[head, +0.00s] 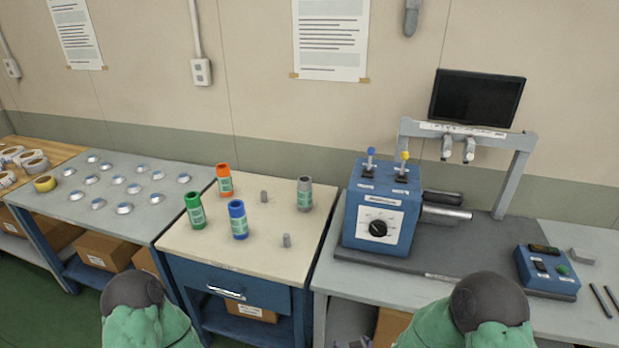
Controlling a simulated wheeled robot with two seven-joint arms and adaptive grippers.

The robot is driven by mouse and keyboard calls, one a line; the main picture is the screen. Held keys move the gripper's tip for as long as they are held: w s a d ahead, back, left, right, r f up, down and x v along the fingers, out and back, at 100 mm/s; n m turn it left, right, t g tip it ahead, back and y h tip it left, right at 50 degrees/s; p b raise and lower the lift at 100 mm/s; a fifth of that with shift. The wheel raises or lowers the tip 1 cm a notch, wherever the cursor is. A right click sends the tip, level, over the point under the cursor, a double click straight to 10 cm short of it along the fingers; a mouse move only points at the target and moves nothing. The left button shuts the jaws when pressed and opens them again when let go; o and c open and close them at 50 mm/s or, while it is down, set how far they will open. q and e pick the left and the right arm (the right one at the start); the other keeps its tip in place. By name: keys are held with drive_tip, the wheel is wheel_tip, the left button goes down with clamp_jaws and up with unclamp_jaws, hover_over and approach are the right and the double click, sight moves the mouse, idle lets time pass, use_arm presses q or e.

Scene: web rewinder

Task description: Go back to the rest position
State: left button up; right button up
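Neither gripper can be made out in the head view. Two green parts of my own arms with dark round caps show at the bottom edge, one left of centre and one right of centre. Whatever lies beyond them is below the picture. A small dark piece shows at the bottom edge between them, too cut off to identify. The web rewinder (381,222), a blue box with a black dial and two levers, stands on the grey bench at right. No gripper is seen touching anything on the benches.
The middle table (283,258) bears orange (224,180), green (194,210), blue (238,220) and grey (304,194) rolls. The left table (75,208) bears several silver discs. A blue control box (547,272) and monitor (477,98) are at right.

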drive_tip(key=s+a+f+g+y, duration=0.1)
drive_tip(key=s+f+g, duration=0.3)
drive_tip(key=s, duration=0.5)
drive_tip(key=s+a+f+n+g+y, duration=0.1)
drive_tip(key=s+f+g+y, duration=0.1)
drive_tip(key=s+f+g, duration=0.3)
drive_tip(key=s+f, duration=0.4)
drive_tip(key=shift+f+n+g+y, duration=0.2)
drive_tip(key=shift+n+g+y, duration=0.1)
